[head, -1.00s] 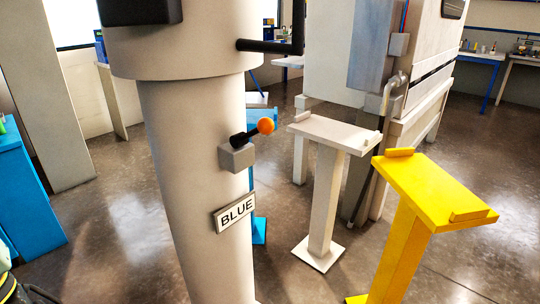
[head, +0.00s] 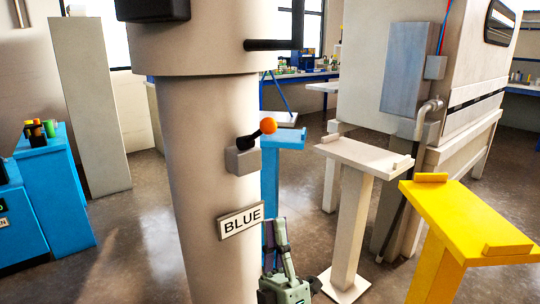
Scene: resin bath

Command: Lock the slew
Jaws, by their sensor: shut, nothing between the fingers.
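The slew lock is a black lever with an orange ball knob (head: 268,126) on a grey block (head: 243,159), fixed to the side of a thick cream column (head: 195,190). The lever slants up to the right from the block. A plate reading "BLUE" (head: 240,221) is on the column below it. My gripper (head: 275,228) shows at the bottom centre of the head view, fingers up and shut, empty. It is below the lever and apart from it in the picture.
A black bar (head: 275,45) sticks out from the column's upper part. A white stand (head: 355,158) and a yellow stand (head: 465,220) are to the right, with a blue stand (head: 285,140) behind. A blue cabinet (head: 55,185) is at left. A large cream machine (head: 390,60) stands behind.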

